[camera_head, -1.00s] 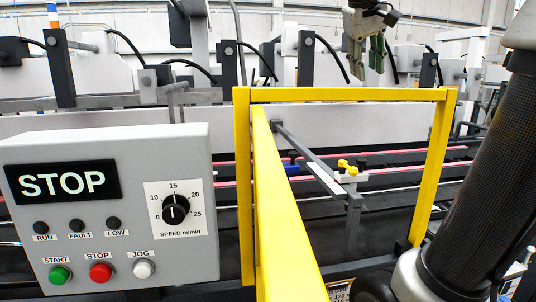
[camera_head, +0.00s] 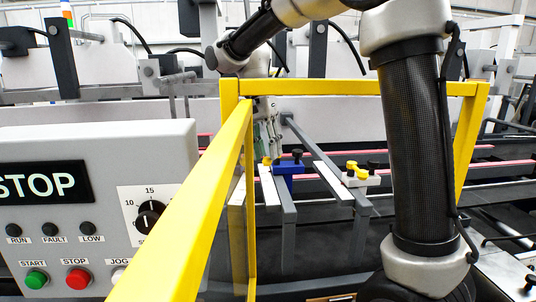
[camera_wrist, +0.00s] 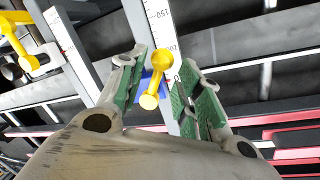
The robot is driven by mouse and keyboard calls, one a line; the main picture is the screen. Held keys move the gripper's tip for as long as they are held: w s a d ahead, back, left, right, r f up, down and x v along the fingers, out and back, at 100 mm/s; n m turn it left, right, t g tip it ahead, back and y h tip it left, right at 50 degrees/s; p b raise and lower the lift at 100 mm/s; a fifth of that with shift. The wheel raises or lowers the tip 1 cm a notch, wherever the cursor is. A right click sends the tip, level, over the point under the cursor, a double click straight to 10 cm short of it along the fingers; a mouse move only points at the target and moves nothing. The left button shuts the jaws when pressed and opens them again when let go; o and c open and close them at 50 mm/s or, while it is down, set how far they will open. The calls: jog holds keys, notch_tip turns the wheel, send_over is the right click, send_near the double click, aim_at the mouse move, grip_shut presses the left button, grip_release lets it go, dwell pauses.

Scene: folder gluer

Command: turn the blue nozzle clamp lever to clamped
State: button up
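The blue nozzle clamp (camera_head: 288,168) sits on a grey bar with a white scale, beyond the yellow guard frame. It has a black knob (camera_head: 297,154) and a small yellow lever (camera_head: 267,161). In the wrist view the yellow lever (camera_wrist: 159,69) lies between my finger pads, and a little of the blue body (camera_wrist: 148,81) shows behind it.
A white clamp (camera_head: 345,179) with its own yellow lever (camera_head: 356,171) and black knob is on the neighbouring bar to the right. The yellow guard frame (camera_head: 345,88) stands in front. A grey control box (camera_head: 95,160) reading STOP is at left.

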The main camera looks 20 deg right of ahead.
jog(key=shift+s+d+f, duration=0.15)
jog(key=shift+f, duration=0.7)
grip_shut()
